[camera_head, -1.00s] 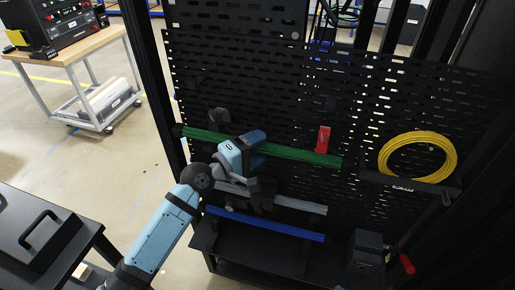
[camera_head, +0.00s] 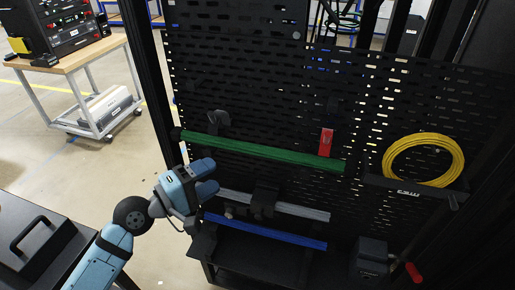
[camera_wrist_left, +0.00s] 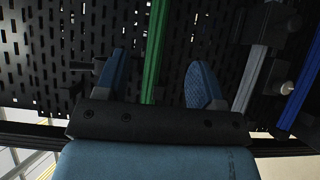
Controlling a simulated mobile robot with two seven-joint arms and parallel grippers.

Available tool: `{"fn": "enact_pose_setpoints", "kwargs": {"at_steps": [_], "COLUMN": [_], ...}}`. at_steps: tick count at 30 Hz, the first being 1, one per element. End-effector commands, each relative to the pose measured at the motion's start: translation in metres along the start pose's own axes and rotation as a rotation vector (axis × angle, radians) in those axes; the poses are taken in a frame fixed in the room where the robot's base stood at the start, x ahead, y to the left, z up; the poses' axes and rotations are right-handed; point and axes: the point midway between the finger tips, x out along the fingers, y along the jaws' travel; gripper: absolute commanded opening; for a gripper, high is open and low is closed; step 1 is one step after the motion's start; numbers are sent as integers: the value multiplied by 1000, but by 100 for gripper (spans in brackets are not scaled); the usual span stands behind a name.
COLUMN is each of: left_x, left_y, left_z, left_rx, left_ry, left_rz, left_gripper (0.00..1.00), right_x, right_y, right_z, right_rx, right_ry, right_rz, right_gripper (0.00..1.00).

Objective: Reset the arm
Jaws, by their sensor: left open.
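My left arm comes in from the lower left in the head view. Its gripper (camera_head: 207,178) is in front of the left end of the perforated rack panel (camera_head: 255,85), below the green bar (camera_head: 262,149). In the left wrist view the two blue fingers (camera_wrist_left: 157,82) are apart with nothing held between them. The green bar (camera_wrist_left: 155,50) shows beyond the gap between the fingers, and the grey bar (camera_wrist_left: 249,78) lies to the right of them. My right gripper is not in view.
A blue bar (camera_head: 265,231) is mounted below the grey bar (camera_head: 290,210). A coil of yellow cable (camera_head: 391,160) hangs at the right, near a red tag (camera_head: 326,142). A black cabinet (camera_head: 35,245) stands at the lower left. A wheeled cart (camera_head: 75,68) stands farther back.

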Motion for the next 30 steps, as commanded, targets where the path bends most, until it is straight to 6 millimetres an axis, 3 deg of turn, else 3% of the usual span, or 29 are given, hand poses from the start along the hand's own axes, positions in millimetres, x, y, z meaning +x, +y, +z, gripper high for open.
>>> {"fn": "enact_pose_setpoints", "kwargs": {"at_steps": [5, 8, 11, 14, 18, 21, 25, 30], "left_x": [-4, -10, -26, -53, -104, -141, -176, -194], "left_y": [-3, -23, -64, -118, -187, -224, -253, -266], "left_z": [0, 1, 4, 14, 40, 62, 84, 96], "left_rx": [10, 79, 233, 455, 781, 981, 1164, 1262], "left_ry": [8, 52, 131, 207, 232, 191, 116, 63], "left_rz": [-5, -40, -126, -273, -523, -687, -833, -906], "left_gripper": [62, 62, 62, 62, 62, 62, 62, 62], "right_x": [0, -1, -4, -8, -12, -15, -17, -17], "right_y": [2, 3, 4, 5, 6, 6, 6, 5], "right_z": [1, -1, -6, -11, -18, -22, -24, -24], "right_rx": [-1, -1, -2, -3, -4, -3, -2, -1], "right_ry": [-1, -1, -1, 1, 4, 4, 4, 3], "right_rz": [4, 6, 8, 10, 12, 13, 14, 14], "right_gripper": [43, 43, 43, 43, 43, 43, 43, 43]}}
